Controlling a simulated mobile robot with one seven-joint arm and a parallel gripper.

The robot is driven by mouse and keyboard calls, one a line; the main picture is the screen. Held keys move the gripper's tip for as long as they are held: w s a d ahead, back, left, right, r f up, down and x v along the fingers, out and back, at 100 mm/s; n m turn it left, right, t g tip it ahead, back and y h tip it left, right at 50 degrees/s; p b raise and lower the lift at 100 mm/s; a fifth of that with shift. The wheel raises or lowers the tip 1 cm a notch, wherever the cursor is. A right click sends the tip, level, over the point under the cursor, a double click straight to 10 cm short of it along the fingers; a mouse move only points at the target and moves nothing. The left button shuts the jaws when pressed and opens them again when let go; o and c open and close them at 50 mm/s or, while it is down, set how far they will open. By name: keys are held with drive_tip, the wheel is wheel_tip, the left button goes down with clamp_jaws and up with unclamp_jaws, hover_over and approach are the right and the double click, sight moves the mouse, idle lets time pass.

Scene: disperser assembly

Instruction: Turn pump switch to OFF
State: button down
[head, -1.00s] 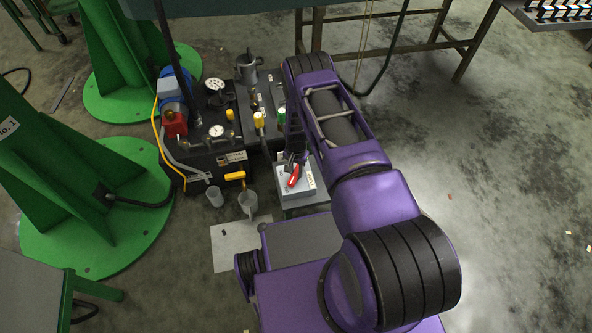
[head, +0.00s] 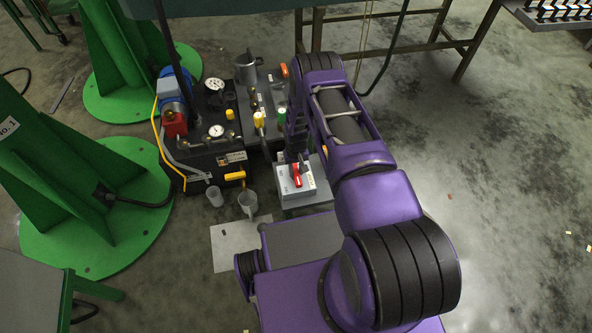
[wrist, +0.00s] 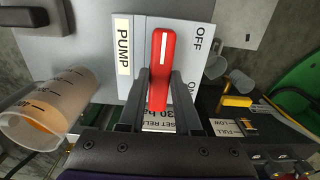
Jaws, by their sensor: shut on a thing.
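The pump switch is a red handle (wrist: 163,55) with a white line, on a light grey panel (wrist: 135,90) labelled PUMP, OFF and ON. In the wrist view, the handle lies lengthwise between the two dark fingers of my gripper (wrist: 160,85), which is shut on it. The white line is on its far end, at about the height of the OFF label (wrist: 200,38); the ON label (wrist: 191,90) is lower and partly hidden by a finger. In the head view the red handle (head: 297,178) sits on top of the grey switch box (head: 290,195), below my gripper (head: 299,160).
A black pump unit with gauges (head: 216,131) and a blue motor (head: 172,88) stands left of the box. In the wrist view a graduated cup (wrist: 50,105) is close on the left.

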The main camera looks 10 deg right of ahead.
sight(296, 172)
idle(0.4)
drive_tip(key=c, duration=0.6)
unclamp_jaws()
wheel_tip(296, 172, up, 17)
drive_tip(key=p, duration=0.3)
drive_tip(key=shift+r, duration=0.2)
